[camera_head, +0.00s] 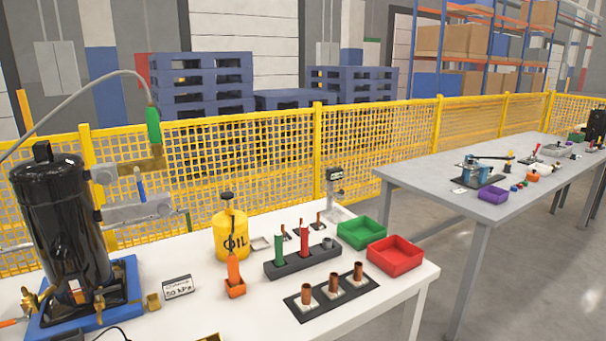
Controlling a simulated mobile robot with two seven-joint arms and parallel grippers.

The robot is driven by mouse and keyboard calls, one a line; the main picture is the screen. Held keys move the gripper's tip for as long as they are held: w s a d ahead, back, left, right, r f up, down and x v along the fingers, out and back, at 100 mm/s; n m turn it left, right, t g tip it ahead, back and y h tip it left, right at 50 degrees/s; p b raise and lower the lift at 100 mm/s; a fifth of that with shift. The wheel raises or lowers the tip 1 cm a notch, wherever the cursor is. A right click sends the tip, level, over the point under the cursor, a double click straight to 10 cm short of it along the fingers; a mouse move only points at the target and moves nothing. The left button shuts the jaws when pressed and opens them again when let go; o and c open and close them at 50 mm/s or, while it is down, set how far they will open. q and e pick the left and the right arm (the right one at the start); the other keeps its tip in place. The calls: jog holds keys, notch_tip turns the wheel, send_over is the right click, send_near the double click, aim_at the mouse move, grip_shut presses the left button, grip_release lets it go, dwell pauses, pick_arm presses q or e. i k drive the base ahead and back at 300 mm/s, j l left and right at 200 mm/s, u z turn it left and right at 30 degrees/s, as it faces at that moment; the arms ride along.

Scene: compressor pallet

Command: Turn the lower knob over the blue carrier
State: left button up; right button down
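The black compressor (62,215) stands upright on the blue carrier (128,311) at the left end of the white table. A brass valve-like fitting (32,300) shows at the carrier's left side, and another brass fitting (98,303) stands at its front. I cannot tell for sure which of these is the lower knob. A green handle (153,127) with a grey hose sits on a brass fitting (150,162) higher up, right of the compressor. I see neither of my grippers in this view.
On the white table (205,292) stand a yellow oil can (230,235), a dark rack (305,262) with green and red handles, a plate with copper tubes (332,291), a green bin (361,233) and a red bin (395,253). A yellow mesh fence (260,165) runs behind.

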aim_at(164, 210)
jog(key=u, duration=1.55)
jog(key=l+u, duration=0.5)
jog(key=l, duration=1.45)
